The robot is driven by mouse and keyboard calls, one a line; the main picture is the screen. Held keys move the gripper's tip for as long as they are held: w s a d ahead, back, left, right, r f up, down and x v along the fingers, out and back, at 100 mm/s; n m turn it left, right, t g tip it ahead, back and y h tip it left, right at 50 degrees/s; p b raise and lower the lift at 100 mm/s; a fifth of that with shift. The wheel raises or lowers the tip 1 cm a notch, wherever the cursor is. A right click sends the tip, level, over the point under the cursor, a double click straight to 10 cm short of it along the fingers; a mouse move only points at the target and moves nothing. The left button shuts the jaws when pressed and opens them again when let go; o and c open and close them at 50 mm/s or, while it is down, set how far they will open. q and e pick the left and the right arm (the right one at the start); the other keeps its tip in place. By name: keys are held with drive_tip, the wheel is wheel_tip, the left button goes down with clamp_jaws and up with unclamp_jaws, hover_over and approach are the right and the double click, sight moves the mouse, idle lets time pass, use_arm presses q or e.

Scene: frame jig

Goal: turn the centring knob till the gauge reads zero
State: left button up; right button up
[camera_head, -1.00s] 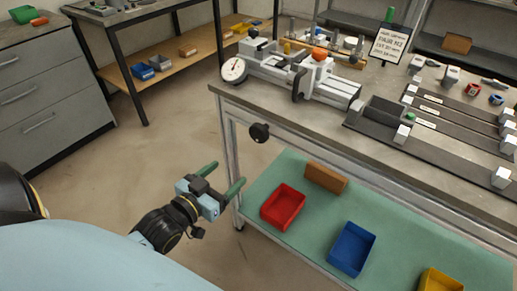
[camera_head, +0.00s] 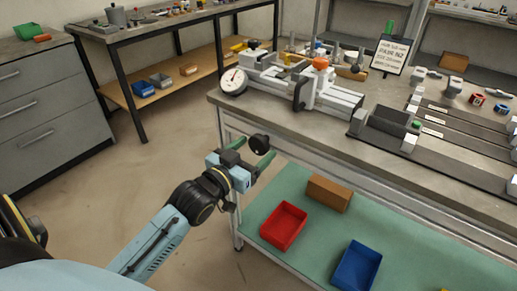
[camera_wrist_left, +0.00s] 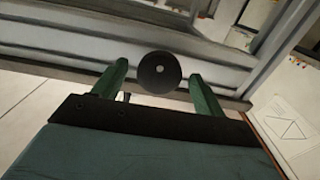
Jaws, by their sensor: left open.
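A round black knob (camera_head: 259,143) sticks out from the front of the bench frame, below the tabletop. In the left wrist view the knob (camera_wrist_left: 159,72) appears between my two green fingertips, with a gap on each side. My left gripper (camera_head: 251,150) is open and empty in front of the knob; whether its fingers are around it in depth is unclear. The white dial gauge (camera_head: 233,81) sits at the left end of the grey jig (camera_head: 328,93) on the bench. Its needle shows, but the reading is too small to tell. My right gripper is out of view.
A lower green shelf (camera_head: 318,234) holds a red bin (camera_head: 284,226), a blue bin (camera_head: 357,267) and a brown block (camera_head: 329,194). A bench leg (camera_head: 236,205) stands beside my left gripper. The floor to the left is open.

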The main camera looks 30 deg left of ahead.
use_arm(q)
drive_tip(key=shift+w+d, duration=0.1)
drive_tip(key=shift+w, duration=1.1)
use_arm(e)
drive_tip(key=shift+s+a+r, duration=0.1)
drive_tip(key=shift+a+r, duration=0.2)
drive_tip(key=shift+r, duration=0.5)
use_arm(q)
drive_tip(key=shift+c, duration=0.2)
drive_tip(key=c, duration=0.9)
drive_tip(key=shift+c, duration=0.2)
